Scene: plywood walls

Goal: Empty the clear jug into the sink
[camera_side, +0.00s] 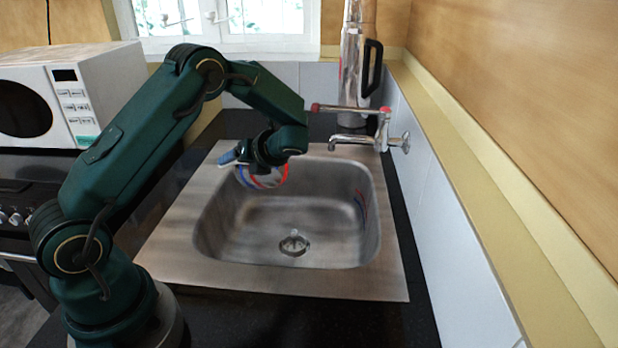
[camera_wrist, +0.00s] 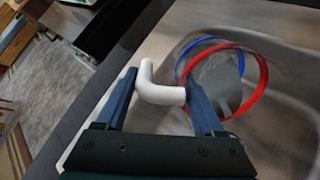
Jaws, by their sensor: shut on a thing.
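The clear jug (camera_side: 284,175) has a red ring and a blue ring and hangs over the far left part of the steel sink (camera_side: 300,218). It looks tipped over on its side. In the wrist view, the jug (camera_wrist: 262,82) shows its two rings and see-through wall above the sink metal. My gripper (camera_wrist: 162,86) is shut on its white bent handle (camera_wrist: 150,90), which lies between the two blue fingers. My gripper (camera_side: 243,156) partly hides the jug in the side view. I cannot tell whether any liquid is in the jug.
The basin's drain (camera_side: 294,243) is clear. A tap (camera_side: 350,138) with a red-ended lever reaches over the far right of the sink. A tall steel flask (camera_side: 350,65) stands behind it. A microwave (camera_side: 75,90) is at the left, and a tiled wall (camera_side: 430,180) runs along the right.

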